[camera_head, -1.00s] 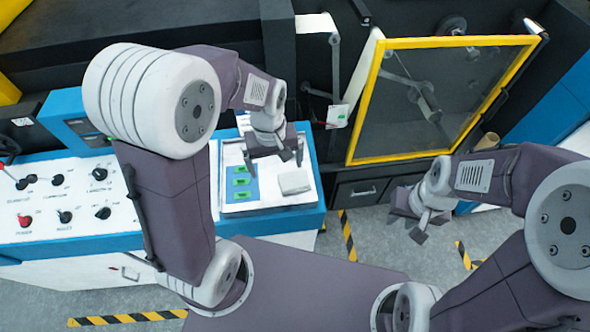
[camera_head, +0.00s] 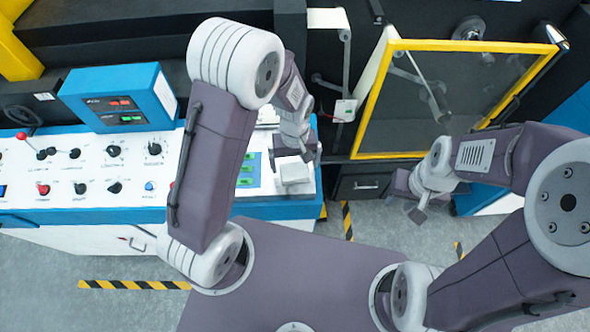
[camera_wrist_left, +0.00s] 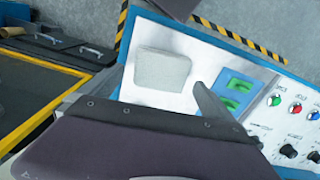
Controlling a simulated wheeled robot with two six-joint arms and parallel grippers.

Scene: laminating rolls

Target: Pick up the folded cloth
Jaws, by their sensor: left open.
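The folded cloth (camera_head: 296,173) is a small pale grey, rounded square lying flat on the right part of the white console top. It also shows whole in the left wrist view (camera_wrist_left: 162,70). My left gripper (camera_head: 297,157) is open and empty above the far side of the cloth, apart from it. In the left wrist view one dark finger (camera_wrist_left: 212,102) points in beside the cloth, between it and the blue panel. My right gripper (camera_head: 412,206) hangs empty over the floor at the right, its fingers apart.
A blue panel with green buttons (camera_wrist_left: 236,92) lies beside the cloth. Knobs and levers cover the console's left part, with a blue display box (camera_head: 118,98) behind. A yellow-framed clear guard (camera_head: 455,100) stands at the back right.

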